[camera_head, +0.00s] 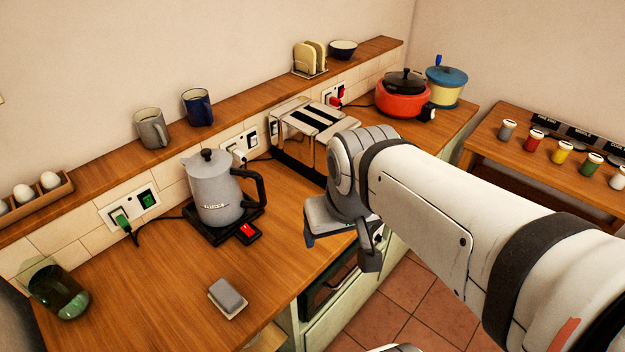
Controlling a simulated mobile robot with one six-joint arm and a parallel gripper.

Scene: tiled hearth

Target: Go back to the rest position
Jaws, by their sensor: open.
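My gripper (341,250) hangs at the front edge of the wooden counter (160,285), at the end of my white arm, which reaches in from the right. Its jaws are open, and I see nothing between them. It is to the right of the grey kettle (217,195) and in front of the chrome toaster (300,150), apart from the kettle. My arm hides part of the counter and the toaster's lower right side.
A red cooker (402,98) and a cream pot with a blue lid (445,88) stand at the back right. A green glass jar (62,295) and a small grey block (227,297) are at the front left. Several spice jars (561,152) line a side table. Tiled floor lies below.

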